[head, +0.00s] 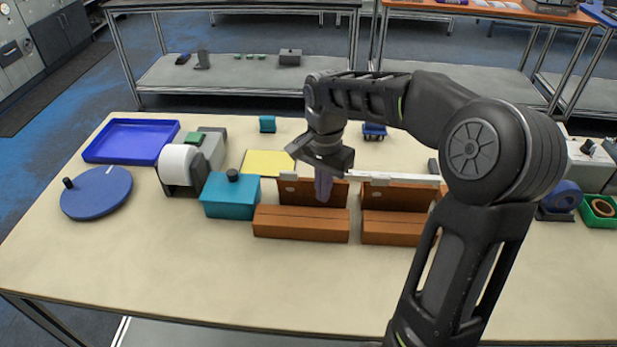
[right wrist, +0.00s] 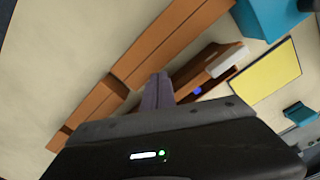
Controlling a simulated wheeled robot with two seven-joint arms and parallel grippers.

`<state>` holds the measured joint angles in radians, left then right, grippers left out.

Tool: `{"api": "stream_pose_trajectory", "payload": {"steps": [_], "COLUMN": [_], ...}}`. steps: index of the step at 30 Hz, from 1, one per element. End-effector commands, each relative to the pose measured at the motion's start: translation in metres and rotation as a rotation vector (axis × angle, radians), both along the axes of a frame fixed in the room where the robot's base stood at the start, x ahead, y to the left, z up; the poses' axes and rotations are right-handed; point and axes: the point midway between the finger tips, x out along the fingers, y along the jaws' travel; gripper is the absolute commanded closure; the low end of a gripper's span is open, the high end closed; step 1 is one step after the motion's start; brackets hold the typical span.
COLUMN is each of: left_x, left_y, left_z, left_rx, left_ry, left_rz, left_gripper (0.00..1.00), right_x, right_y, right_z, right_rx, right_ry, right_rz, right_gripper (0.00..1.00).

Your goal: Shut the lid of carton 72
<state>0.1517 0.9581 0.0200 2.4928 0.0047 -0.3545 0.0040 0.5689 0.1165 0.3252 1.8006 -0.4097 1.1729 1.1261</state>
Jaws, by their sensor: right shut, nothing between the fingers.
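Two brown cartons stand side by side, the left carton (head: 300,224) and the right carton (head: 385,228). The left lid (head: 296,190) and the right lid (head: 400,197) both stand raised at the back. No number is readable, so I cannot tell which is carton 72. My right gripper (head: 323,188) points down at the left carton, in front of its raised lid, fingers shut and empty. In the right wrist view the fingers (right wrist: 158,90) show between the left carton (right wrist: 175,38) and its lid (right wrist: 208,66). Whether they touch the lid is unclear. My left gripper is out of view.
A teal box (head: 230,196) with a black knob stands close left of the left carton. A yellow sheet (head: 268,163) lies behind them. A label printer (head: 180,168), blue tray (head: 130,140) and blue disc (head: 96,193) are further left. The table front (head: 200,275) is clear.

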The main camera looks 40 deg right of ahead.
Motion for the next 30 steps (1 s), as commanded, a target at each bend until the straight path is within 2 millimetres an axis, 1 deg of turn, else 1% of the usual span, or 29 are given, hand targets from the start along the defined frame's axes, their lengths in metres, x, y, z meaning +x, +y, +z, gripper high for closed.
{"api": "stream_pose_trajectory", "payload": {"steps": [5, 17, 30], "left_x": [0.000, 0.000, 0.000], "left_y": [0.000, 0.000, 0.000], "left_z": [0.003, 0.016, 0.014], "left_rx": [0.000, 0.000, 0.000], "left_ry": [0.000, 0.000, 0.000], "left_rz": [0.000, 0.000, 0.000], "left_gripper": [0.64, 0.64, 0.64], "right_x": [0.004, 0.026, 0.025], "right_y": [-0.003, -0.021, -0.021], "right_z": [0.001, 0.002, 0.000], "right_rx": [0.001, 0.001, 0.000], "right_ry": [0.000, 0.000, -0.001], "right_rz": [0.000, 0.000, 0.000], "right_gripper": [1.00, 1.00, 1.00]}}
